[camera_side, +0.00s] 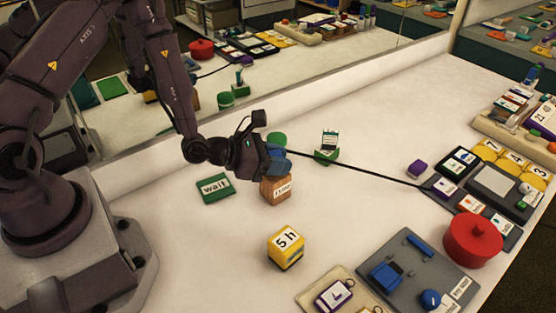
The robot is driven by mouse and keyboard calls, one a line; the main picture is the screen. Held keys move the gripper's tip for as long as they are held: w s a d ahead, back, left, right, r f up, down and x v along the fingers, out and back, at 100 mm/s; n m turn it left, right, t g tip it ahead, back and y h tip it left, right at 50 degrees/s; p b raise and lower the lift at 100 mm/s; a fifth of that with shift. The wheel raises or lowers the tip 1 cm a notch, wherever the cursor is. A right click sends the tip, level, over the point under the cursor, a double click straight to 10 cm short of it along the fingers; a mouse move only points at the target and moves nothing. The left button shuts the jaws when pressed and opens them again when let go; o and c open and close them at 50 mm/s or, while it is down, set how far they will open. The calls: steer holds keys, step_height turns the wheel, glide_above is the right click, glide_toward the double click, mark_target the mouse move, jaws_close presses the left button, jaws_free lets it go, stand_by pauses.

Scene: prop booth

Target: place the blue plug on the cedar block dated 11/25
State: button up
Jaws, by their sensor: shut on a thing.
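My gripper (272,154) is shut on a blue piece, which I take to be the blue plug (281,166). The plug is just above or touching the top of an orange-brown wooden block (277,190); I cannot tell which. The block has a white label on its front, too small to read surely. The gripper hides part of the plug. A black cable (360,171) runs from near the gripper to the panel at the right.
A green "wait" block (215,188) lies left, a yellow "5 h" cube (286,249) in front. A green round thing (277,138) and a green holder (327,156) stand behind. A grey tray (440,262) with blue pieces and a red pot (472,242) are right. A mirror runs behind.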

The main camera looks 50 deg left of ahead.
steer(key=shift+f, duration=0.25)
steer(key=shift+f, duration=0.1)
steer(key=o, duration=0.9)
